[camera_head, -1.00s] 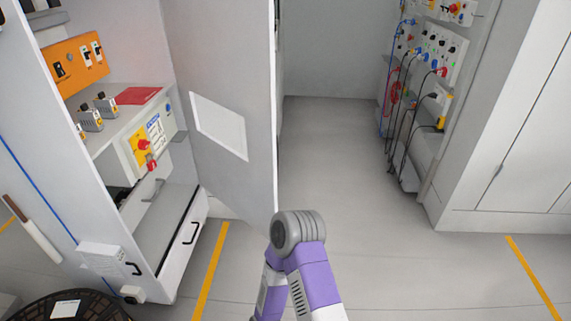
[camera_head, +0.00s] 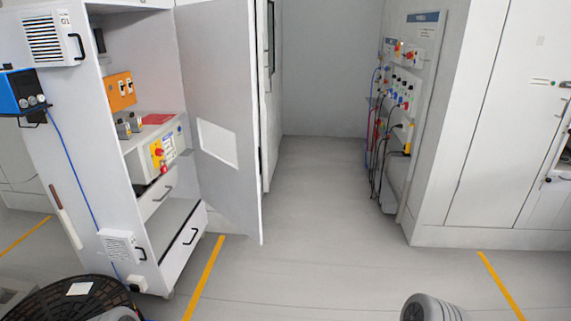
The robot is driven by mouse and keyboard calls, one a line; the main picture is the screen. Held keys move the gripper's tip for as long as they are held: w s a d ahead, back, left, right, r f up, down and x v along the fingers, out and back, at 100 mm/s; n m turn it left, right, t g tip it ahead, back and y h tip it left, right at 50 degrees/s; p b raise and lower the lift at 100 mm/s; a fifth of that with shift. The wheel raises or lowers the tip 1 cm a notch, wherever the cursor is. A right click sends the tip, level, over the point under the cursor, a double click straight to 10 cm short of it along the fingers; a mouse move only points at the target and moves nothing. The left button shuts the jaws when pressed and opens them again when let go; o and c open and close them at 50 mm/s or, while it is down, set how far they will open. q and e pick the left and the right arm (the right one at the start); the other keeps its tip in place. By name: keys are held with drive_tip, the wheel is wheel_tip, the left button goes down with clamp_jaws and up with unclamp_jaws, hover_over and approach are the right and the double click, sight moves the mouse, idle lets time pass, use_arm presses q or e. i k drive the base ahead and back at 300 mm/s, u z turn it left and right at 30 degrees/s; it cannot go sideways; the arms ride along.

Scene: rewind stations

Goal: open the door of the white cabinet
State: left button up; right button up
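The white cabinet (camera_head: 78,165) stands at the left, its inside exposed. Its tall door (camera_head: 222,85) stands wide open on the right side of the opening, with a pale rectangular sheet (camera_head: 218,143) on its inner face. Inside are an orange switch panel, a control box with a red knob (camera_head: 160,155), and drawers with dark handles. Neither of my grippers is in view. Only grey rounded parts of my arms show at the bottom edge, apart from the door.
A dark round mesh object (camera_head: 62,305) is at the bottom left. Yellow floor lines (camera_head: 205,278) run near the cabinet. A wall panel with cables (camera_head: 400,95) and white closets (camera_head: 495,120) are at the right. The middle floor is clear.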

sight(215, 38)
drive_tip(key=z, duration=0.6)
drive_tip(key=i, duration=1.4)
drive_tip(key=u, duration=0.6)
drive_tip(key=i, duration=1)
drive_tip(key=u, duration=1.1)
